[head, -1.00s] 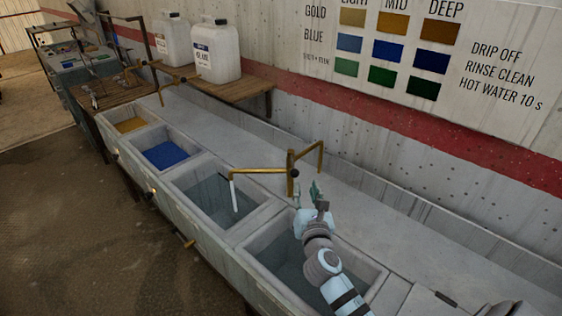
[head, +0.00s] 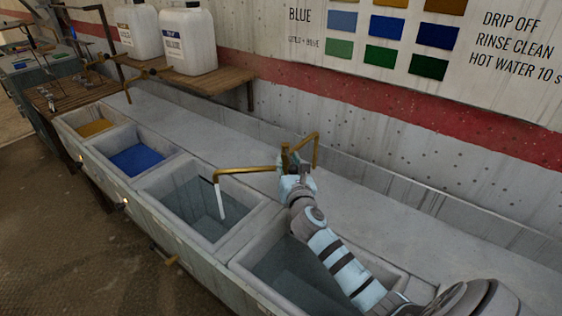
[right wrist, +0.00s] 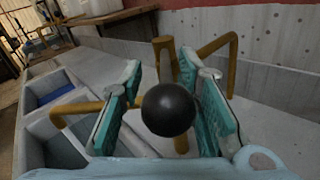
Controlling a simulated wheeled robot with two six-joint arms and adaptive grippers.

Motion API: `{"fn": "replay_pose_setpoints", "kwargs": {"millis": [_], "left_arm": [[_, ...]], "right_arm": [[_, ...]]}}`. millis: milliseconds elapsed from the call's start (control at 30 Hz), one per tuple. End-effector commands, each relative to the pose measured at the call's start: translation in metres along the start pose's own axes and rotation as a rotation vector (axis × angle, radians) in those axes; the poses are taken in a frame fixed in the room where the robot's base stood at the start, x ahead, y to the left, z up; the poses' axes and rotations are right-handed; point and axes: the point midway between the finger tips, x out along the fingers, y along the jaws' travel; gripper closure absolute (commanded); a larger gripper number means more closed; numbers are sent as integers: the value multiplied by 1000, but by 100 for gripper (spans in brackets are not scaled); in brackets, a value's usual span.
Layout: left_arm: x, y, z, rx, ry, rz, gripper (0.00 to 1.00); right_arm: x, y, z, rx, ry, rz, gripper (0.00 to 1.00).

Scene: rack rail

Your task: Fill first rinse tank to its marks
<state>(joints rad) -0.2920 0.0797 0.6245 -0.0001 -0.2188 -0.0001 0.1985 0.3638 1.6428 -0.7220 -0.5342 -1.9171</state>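A brass tap (head: 248,169) stands behind the basins, with one spout over the third basin from the left (head: 180,186) and another bent to the right. A pale vertical strip (head: 219,200) hangs from the left spout into that basin; I cannot tell whether it is water or a nozzle. The basin looks grey-blue inside; no fill marks are readable. My right gripper (head: 296,174) is at the tap. In the right wrist view its teal fingers (right wrist: 160,64) stand apart on either side of a black ball knob (right wrist: 168,109), with a gap visible at the left. My left gripper is out of view.
A gold-filled basin (head: 95,127) and a blue-filled basin (head: 135,160) are to the left. Another grey basin (head: 290,272) lies under my right arm. Two white jugs (head: 188,40) stand on a wooden shelf. The grey ledge behind the basins is mostly clear.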

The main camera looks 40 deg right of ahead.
Motion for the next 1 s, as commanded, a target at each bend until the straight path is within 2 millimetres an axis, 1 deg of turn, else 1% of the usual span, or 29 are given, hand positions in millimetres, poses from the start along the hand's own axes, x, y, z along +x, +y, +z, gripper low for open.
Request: {"fn": "replay_pose_setpoints", "kwargs": {"millis": [33,267,300,467,500,800,1000], "left_arm": [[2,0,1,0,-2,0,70],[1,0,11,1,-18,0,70],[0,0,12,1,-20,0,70],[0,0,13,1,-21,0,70],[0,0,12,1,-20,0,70],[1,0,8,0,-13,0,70],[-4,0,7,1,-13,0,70]], "right_arm": [[2,-3,0,-1,0,-2,70],[2,-9,3,0,-2,-12,70],[1,-10,3,-1,-2,-12,72],[1,-10,3,-1,-2,-13,97],[1,-10,3,-1,-2,-13,100],[2,-8,2,0,0,-10,100],[2,-10,3,-3,4,13,100]]}}
